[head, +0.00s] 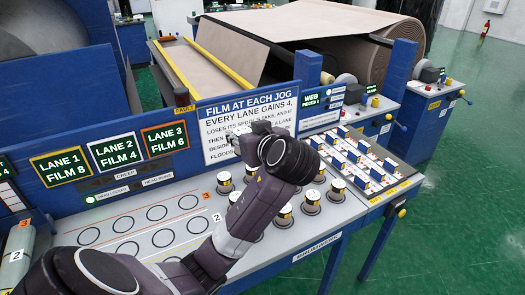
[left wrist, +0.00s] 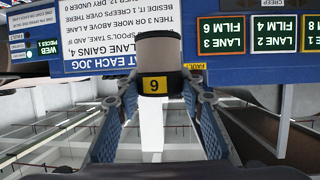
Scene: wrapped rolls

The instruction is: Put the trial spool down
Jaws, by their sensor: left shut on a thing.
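My left gripper (head: 252,132) is raised in front of the instruction sign, above the work table. In the head view my wrist hides most of the held spool. The table (head: 180,262) has rows of empty ringed spots (head: 157,213) at left. My right gripper is not in view.
Several spools (head: 310,197) stand on round bases right of my arm. A rack of blue-and-white blocks (head: 352,158) lies further right. The sign panel (head: 247,108) stands behind the gripper, with lane displays (head: 113,152) to its left. The ringed area at left is clear.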

